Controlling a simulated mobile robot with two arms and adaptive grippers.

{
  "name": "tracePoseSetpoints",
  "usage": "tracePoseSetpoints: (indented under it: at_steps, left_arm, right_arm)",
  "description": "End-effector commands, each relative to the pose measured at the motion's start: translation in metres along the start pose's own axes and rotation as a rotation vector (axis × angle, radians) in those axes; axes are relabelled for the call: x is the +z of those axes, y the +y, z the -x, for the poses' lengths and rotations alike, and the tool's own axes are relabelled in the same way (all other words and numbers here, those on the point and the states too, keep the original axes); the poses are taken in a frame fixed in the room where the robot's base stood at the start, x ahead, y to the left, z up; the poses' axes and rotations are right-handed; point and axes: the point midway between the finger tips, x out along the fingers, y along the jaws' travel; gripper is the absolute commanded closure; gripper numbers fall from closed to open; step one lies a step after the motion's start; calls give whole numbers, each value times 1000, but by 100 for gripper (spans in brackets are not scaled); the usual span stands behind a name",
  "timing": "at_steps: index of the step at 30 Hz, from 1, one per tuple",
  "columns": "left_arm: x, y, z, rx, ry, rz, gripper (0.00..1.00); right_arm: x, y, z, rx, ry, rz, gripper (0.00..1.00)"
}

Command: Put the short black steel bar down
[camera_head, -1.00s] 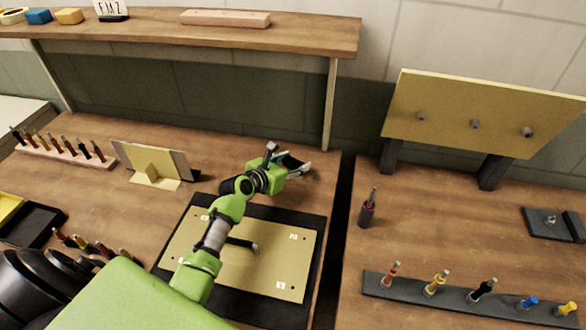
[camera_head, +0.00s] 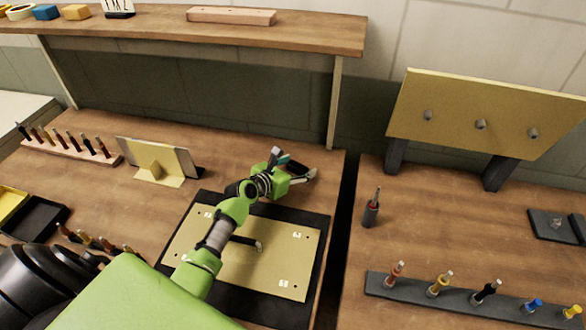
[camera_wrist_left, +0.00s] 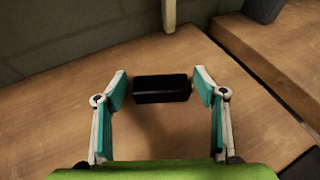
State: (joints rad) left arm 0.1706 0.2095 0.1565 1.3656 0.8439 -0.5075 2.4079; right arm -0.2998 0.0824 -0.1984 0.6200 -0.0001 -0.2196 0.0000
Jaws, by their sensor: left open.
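The short black steel bar (camera_wrist_left: 161,90) shows in the left wrist view, between the two fingertips of my left gripper (camera_wrist_left: 160,82). The fingers are open, with a narrow gap at each end of the bar. The bar is level at the wooden bench top; I cannot tell whether it fully rests on it. In the head view my left gripper (camera_head: 298,167) is low over the bench behind the black mat, and it mostly hides the bar. My right gripper is not in view.
A yellow panel (camera_head: 280,268) with a dark rod on it lies on a black mat (camera_head: 317,240) under my left arm. A panel stand (camera_head: 158,165) is to the left. A shelf post (camera_head: 334,105) and a bench gap (camera_head: 340,215) are near the gripper.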

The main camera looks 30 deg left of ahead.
Motion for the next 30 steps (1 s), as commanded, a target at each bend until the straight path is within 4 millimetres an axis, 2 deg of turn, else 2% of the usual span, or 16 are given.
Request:
tracePoseSetpoints:
  at_steps: [5, 15, 19, 24, 30]
  left_arm:
    - [1, -1, 16, -1, 0, 0, 36]
    - [1, 0, 81, 0, 0, 0, 36]
    - [1, 0, 102, 0, 0, 0, 36]
    - [1, 0, 117, -1, 0, 0, 36]
    - [2, 0, 121, -1, -1, 0, 36]
  right_arm:
    - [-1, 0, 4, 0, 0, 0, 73]
    - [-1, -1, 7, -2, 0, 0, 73]
    - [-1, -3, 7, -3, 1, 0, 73]
    - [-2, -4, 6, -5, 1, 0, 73]
    - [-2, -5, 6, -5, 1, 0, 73]
